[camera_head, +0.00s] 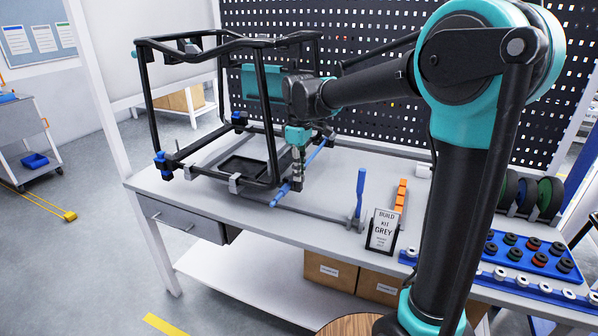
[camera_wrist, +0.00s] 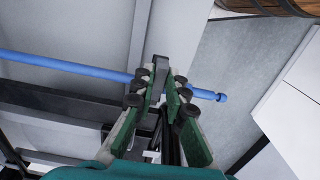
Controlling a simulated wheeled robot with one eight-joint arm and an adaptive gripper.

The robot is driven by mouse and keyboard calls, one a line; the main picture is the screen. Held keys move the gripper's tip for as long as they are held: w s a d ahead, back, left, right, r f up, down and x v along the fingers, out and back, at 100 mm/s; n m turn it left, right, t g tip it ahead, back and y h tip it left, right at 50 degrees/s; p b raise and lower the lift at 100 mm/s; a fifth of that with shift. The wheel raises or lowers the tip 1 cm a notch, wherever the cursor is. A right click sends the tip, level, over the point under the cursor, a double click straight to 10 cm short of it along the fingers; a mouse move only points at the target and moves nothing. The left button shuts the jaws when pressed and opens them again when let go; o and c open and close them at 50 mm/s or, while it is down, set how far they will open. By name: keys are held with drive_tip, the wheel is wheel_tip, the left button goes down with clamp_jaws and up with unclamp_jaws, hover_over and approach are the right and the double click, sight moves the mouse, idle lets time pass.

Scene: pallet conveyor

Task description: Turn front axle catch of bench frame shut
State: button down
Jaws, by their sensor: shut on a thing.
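The black bench frame (camera_head: 149,95) stands on the light grey bench. A blue front axle rod (camera_head: 284,191) lies across its near right side; it also crosses the wrist view (camera_wrist: 75,65). My gripper (camera_head: 298,182) points down over the rod. In the wrist view its green-padded fingers (camera_wrist: 160,88) are closed on a small dark grey piece (camera_wrist: 160,64), which appears to be the front axle catch, right at the rod. The fingers hide part of the piece and of the rod. The catch's exact angle is hard to tell.
A blue-handled lever (camera_head: 360,190) and a "BUILD KIT GREY" sign (camera_head: 383,230) stand right of the frame. A perforated panel (camera_head: 375,65) rises behind.

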drive_tip(key=c, duration=1.5)
unclamp_jaws()
drive_tip(key=shift+c, duration=0.2)
wheel_tip(320, 180, up, 12)
